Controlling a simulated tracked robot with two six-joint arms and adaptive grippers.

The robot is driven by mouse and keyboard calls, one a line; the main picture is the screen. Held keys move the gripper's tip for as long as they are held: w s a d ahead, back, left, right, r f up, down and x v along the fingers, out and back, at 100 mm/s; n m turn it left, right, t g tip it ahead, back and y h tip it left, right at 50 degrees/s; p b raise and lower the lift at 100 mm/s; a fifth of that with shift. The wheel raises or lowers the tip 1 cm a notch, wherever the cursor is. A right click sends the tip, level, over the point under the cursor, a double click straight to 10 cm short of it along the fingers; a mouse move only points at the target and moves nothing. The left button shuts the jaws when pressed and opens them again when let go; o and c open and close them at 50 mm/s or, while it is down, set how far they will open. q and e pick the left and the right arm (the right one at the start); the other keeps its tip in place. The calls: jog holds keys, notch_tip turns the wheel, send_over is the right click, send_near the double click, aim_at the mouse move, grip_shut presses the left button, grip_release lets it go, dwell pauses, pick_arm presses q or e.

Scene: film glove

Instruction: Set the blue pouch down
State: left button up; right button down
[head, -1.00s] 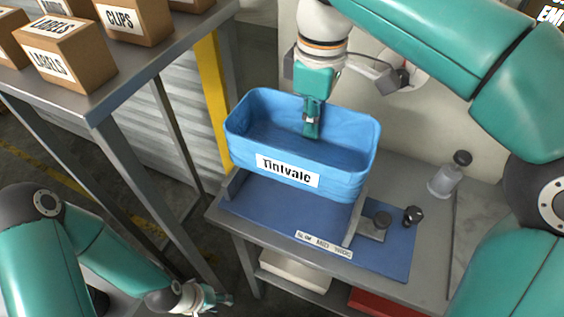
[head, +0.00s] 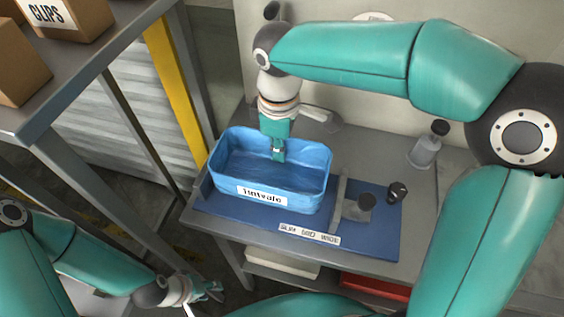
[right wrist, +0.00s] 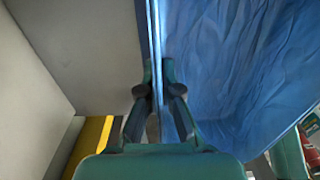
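The blue pouch (head: 307,190), an open-topped box shape labelled "Tintvale", is upright over the left part of the blue mat (head: 384,240) on the grey bench. Its base looks at or very near the mat; I cannot tell if it bears fully on it. My right gripper (head: 278,155) is shut on the pouch's far wall, pointing down. In the right wrist view the fingertips (right wrist: 155,75) pinch the thin edge of the pouch (right wrist: 225,70). My left gripper (head: 213,289) is empty at lower left, apart from the bench, and its fingers look spread.
A metal bracket with a dark knob (head: 357,208) stands just right of the pouch, and a small dark knob (head: 397,192) is further right. A clear bottle (head: 425,150) stands at the back. A strip reading "SLIM MID WIDE" (head: 309,234) lies along the mat's front. Cardboard boxes (head: 60,20) sit upper left.

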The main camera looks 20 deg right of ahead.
aim_at(280, 164)
jog(key=shift+f, duration=2.45)
jog(key=shift+f, duration=0.2)
jog(key=c, duration=1.3)
grip_release()
jog(key=shift+r, duration=0.1)
notch_tip(280, 164, up, 12)
jog(key=shift+r+p, duration=0.1)
jog(key=shift+p, duration=0.25)
jog(key=shift+w, duration=0.1)
jog(key=shift+d, duration=0.1)
